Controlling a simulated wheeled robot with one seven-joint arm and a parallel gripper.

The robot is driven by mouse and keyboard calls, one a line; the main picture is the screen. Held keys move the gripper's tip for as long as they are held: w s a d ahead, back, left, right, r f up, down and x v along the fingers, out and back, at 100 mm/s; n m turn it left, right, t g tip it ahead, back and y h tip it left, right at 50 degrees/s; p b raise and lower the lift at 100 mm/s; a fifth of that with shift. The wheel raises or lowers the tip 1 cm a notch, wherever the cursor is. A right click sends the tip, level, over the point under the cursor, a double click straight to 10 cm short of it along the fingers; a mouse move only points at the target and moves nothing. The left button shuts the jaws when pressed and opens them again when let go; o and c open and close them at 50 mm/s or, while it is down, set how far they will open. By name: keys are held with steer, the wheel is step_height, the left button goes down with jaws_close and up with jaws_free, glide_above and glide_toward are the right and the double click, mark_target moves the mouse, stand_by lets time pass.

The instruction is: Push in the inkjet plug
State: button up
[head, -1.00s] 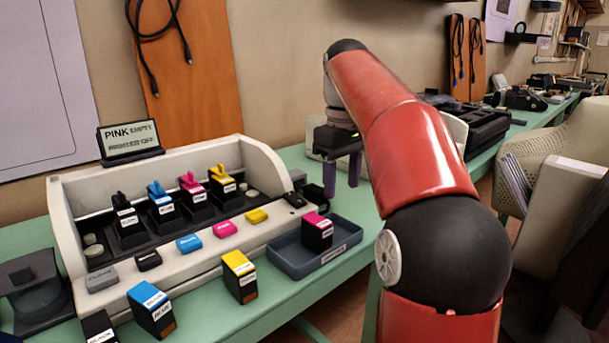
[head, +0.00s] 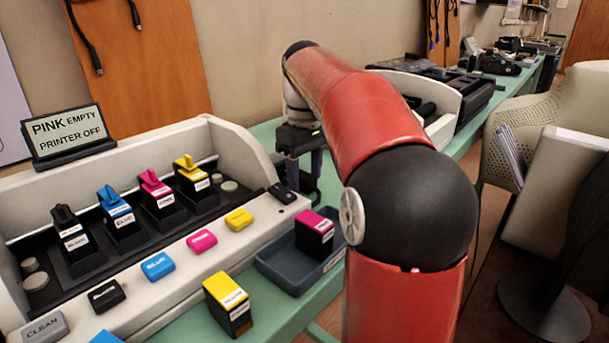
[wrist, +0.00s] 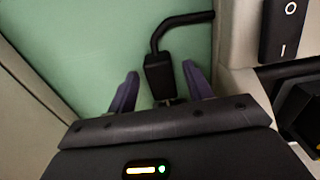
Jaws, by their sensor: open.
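A black plug (wrist: 159,76) lies on the green table in the wrist view, its cable bending up and right toward the pale inkjet printer. My gripper (wrist: 160,72) is open, with one purple finger on each side of the plug and gaps between. In the head view my gripper (head: 303,172) points down beside the right end of the inkjet printer (head: 255,150). The plug is hard to make out there among dark shapes. A black rocker switch marked O and I (wrist: 288,30) sits on the printer; it also shows in the head view (head: 282,193). No socket is clearly visible.
A sign (head: 63,130) reads PINK EMPTY, PRINTER OFF. A blue-grey tray (head: 285,270) holds a pink cartridge (head: 314,235). A yellow cartridge (head: 228,305) stands in front of the printer. A pale wall (wrist: 30,90) borders the left of the wrist view.

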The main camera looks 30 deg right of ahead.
steer(key=shift+f, duration=0.45)
jaws_close()
